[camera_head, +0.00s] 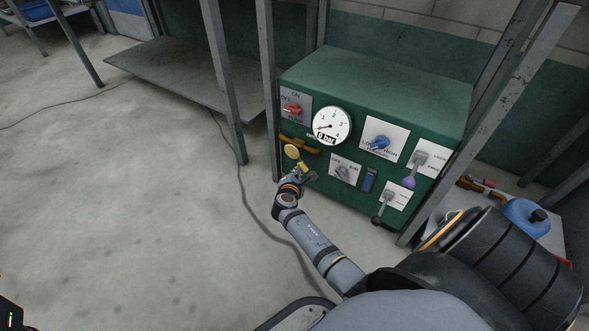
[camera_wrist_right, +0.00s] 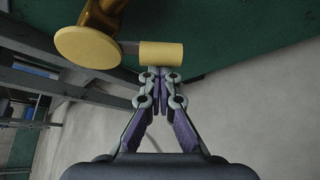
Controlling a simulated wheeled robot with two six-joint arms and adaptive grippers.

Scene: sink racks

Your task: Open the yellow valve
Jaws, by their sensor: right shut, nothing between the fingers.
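The yellow valve (camera_head: 291,152) sits on a brass pipe at the left side of the green panel box's front. In the right wrist view its round yellow disc (camera_wrist_right: 85,47) is at the upper left, and a short yellow cylinder handle (camera_wrist_right: 161,53) sticks out to the right of it. My right gripper (camera_head: 306,175) is shut and empty, just below and right of the valve. In the wrist view its closed fingertips (camera_wrist_right: 160,80) point at the handle's underside, very close to it; I cannot tell if they touch.
The green box (camera_head: 385,90) carries a red knob (camera_head: 292,109), a pressure gauge (camera_head: 332,126), a blue knob (camera_head: 380,143) and several other switches. Grey rack posts stand on both sides. A blue container (camera_head: 524,217) sits at the right.

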